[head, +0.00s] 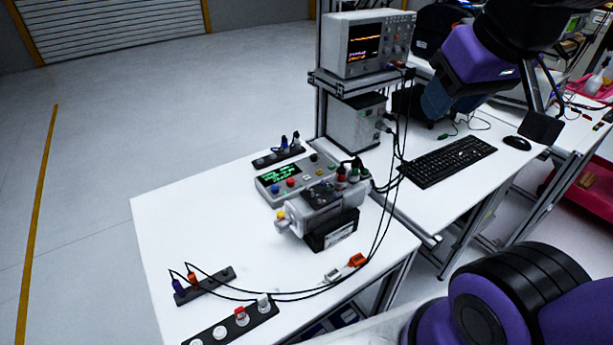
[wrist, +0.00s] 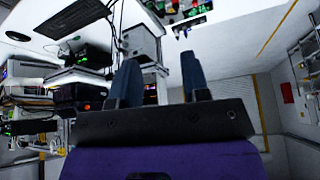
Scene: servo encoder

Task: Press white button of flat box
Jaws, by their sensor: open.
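The flat box (head: 292,180) is a grey box with a green-lit display and coloured buttons, lying on the white table in the head view. Blue and red buttons show on its front edge. A white button cannot be clearly made out at this size. My gripper (wrist: 159,64) is open and empty in the wrist view, its two dark blue fingers apart. In the head view my purple arm hangs at the upper right, above the keyboard desk. It is well apart from the box.
A motor unit (head: 322,214) stands right in front of the box, with cables running right. Socket strips (head: 205,286) lie along the table's front left. An oscilloscope (head: 368,44) sits on a shelf behind. A keyboard (head: 447,161) lies right. The table's left part is clear.

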